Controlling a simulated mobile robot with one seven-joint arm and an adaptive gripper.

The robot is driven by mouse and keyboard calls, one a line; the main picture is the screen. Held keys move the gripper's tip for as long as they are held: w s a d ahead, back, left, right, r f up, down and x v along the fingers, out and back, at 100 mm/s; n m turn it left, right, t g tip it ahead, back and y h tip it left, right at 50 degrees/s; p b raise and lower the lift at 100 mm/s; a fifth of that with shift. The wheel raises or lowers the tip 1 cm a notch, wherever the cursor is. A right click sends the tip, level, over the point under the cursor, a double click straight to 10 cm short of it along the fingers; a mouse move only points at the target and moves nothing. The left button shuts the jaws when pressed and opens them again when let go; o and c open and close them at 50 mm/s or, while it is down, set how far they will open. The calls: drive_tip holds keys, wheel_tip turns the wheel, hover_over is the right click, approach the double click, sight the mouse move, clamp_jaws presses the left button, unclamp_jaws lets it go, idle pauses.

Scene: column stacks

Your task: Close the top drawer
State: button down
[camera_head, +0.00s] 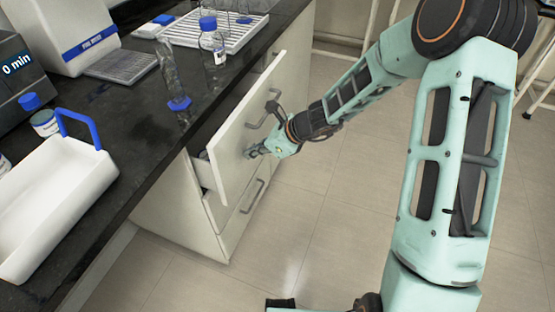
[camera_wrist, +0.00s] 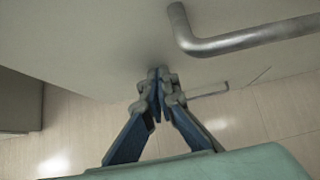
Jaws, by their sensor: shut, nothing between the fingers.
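The top drawer (camera_head: 238,142) is partly open, standing out from the cabinet below the black counter. Its grey bar handle (camera_head: 264,113) is on the drawer front, and the handle shows large in the wrist view (camera_wrist: 245,42). My gripper (camera_head: 252,152) is shut and empty, with its tips at the drawer front, below the handle. In the wrist view my gripper (camera_wrist: 158,75) points at the pale drawer front (camera_wrist: 100,45). The tips look very close to it; I cannot tell for sure whether they touch. The drawer's inside is mostly hidden.
A lower drawer (camera_head: 243,208) with its own handle is shut below. The counter (camera_head: 110,110) holds a white tray with a blue handle (camera_head: 60,200), a blue-capped bottle (camera_head: 212,42) and a glass cylinder (camera_head: 172,75). The tiled floor (camera_head: 300,225) is clear.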

drive_tip(key=a, duration=0.2)
drive_tip(key=w+a, duration=0.1)
drive_tip(key=a, duration=0.2)
drive_tip(key=w+a, duration=0.1)
drive_tip(key=a, duration=0.1)
drive_tip(key=shift+w+a+p, duration=0.2)
drive_tip(key=shift+p, duration=0.15)
drive_tip(key=shift+w+a+r, duration=0.1)
drive_tip(key=shift+a, duration=0.15)
drive_tip(key=shift+a+r, duration=0.1)
drive_tip(key=shift+r, duration=0.05)
